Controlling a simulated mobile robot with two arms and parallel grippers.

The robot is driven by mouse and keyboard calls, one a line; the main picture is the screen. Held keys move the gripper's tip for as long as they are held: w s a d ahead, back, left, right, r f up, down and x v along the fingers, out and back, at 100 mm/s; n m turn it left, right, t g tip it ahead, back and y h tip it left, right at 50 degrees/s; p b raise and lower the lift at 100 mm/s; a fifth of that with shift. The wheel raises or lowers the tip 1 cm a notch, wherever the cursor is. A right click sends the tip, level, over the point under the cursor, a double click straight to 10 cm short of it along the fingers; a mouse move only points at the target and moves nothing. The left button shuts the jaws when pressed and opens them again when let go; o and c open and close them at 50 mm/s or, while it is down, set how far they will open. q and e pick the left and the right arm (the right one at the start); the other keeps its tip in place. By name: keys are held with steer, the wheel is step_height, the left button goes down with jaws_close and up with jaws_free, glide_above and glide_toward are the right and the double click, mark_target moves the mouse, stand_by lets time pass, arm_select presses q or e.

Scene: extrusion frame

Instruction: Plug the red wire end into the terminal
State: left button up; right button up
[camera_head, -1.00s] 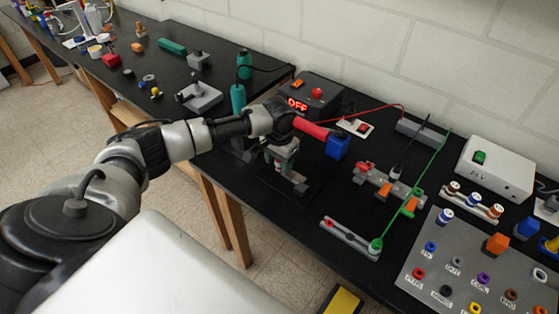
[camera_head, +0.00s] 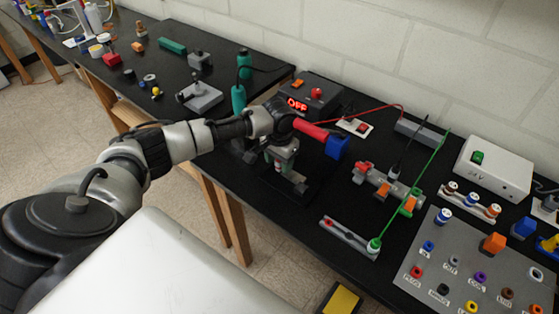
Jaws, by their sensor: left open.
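My left gripper (camera_head: 290,182) points down over the black bench, open; its fingers are small and dark in this view. Beside its wrist, a red cylindrical handle (camera_head: 310,130) with a blue block (camera_head: 337,147) at its end extends to the right. A thin red wire (camera_head: 375,110) runs from behind this handle to the back of the bench; its end near the wrist is hidden. A grey terminal block (camera_head: 372,179) with red and orange levers stands right of the gripper, apart from it. My right gripper is out of view.
A black box with a red OFF display (camera_head: 311,96) stands behind the wrist. A green wire (camera_head: 430,173) crosses beside the terminal block to a grey strip (camera_head: 345,235). A grey panel of coloured sockets (camera_head: 455,250) and a white 24 V box (camera_head: 492,167) lie at right.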

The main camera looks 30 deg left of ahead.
arm_select(q)
steer(key=shift+p, duration=0.4)
steer(key=shift+c, duration=0.3)
jaws_close()
steer(key=shift+r, duration=0.1)
steer(key=shift+r+p, duration=2.9)
steer(key=shift+p, duration=0.35)
